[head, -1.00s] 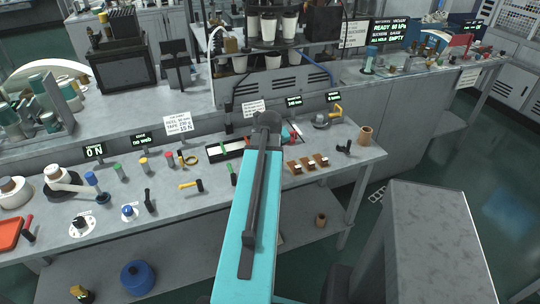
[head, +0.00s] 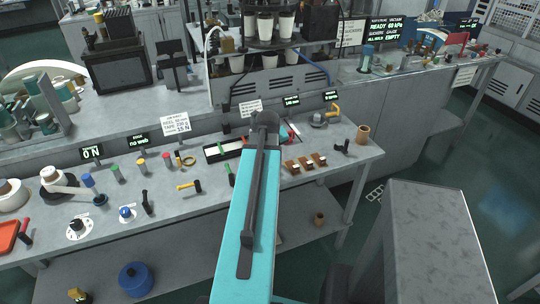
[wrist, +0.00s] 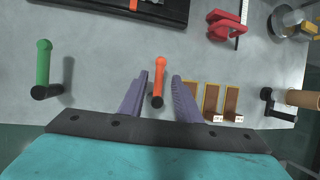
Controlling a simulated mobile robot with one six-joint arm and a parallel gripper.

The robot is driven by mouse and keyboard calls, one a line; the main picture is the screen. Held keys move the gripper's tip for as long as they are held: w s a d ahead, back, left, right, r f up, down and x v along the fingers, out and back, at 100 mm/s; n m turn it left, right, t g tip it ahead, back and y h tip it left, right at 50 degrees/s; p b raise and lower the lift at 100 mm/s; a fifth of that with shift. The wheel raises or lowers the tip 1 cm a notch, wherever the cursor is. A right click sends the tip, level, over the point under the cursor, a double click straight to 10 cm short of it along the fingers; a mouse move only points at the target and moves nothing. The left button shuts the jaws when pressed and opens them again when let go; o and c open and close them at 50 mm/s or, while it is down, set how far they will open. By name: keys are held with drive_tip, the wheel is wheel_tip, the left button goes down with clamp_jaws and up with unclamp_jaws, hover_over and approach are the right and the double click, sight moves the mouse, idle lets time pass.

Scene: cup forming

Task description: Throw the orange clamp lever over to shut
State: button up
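The orange clamp lever (wrist: 159,78) shows in the wrist view, with an orange handle and a dark pivot at its near end. My gripper (wrist: 160,76) is open. Its two purple ridged fingers stand either side of the lever, with a visible gap on each side, so they appear not to touch it. How high the fingers are relative to the handle cannot be told. In the head view my arm covers the lever and the gripper.
A green-handled lever (wrist: 43,63) stands to the left in the wrist view, brown blocks (wrist: 210,98) close by on the right. A black tray (wrist: 135,8) and a red clamp-like part (wrist: 226,28) lie beyond. Bare bench lies between the orange and green levers.

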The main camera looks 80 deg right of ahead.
drive_tip(key=b+v, duration=0.2)
drive_tip(key=v, duration=1.1)
drive_tip(key=shift+r+b, duration=0.3)
drive_tip(key=shift+b, duration=0.05)
drive_tip(key=shift+a+r, duration=0.1)
idle(0.6)
